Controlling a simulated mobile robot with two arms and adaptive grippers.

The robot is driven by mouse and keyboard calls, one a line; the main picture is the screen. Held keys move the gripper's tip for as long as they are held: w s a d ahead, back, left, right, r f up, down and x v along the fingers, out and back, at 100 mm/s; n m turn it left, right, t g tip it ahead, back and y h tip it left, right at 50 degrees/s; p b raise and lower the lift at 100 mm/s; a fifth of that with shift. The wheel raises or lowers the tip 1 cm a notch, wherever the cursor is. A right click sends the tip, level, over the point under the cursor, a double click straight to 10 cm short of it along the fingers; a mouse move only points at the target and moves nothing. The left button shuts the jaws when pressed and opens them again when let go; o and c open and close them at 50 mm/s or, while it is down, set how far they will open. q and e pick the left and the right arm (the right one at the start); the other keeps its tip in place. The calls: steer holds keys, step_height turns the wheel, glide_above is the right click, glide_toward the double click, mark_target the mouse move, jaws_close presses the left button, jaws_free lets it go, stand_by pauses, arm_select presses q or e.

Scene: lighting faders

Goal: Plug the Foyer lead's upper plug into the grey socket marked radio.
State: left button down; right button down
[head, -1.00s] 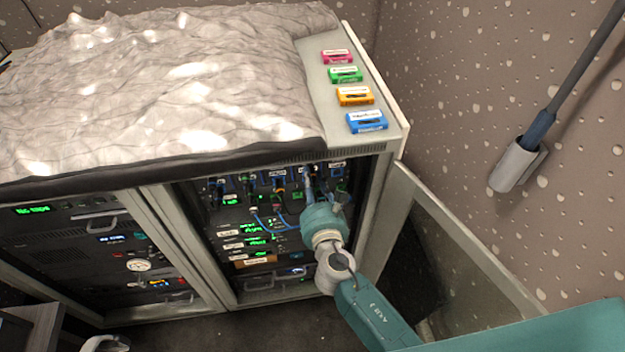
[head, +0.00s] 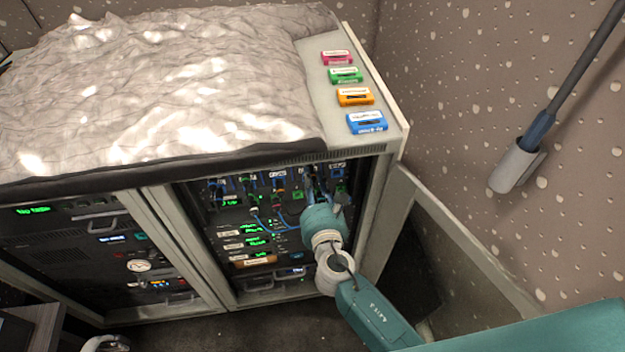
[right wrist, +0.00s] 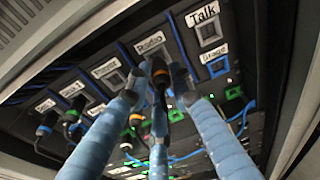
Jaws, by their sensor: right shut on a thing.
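Right of Radio are sockets labelled Talk (right wrist: 209,35) and Stage (right wrist: 218,66). Blue cables hang below. The rack's glass door (head: 450,250) stands open on the right. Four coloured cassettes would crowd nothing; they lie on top.

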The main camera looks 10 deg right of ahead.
steer(key=shift+w, duration=1)
stand_by(0.7)
steer(key=shift+w+r, duration=0.1)
steer(key=shift+r, duration=0.05)
steer(key=c, duration=1.4)
jaws_free()
steer(key=shift+w, duration=0.1)
steer(key=shift+c, duration=0.2)
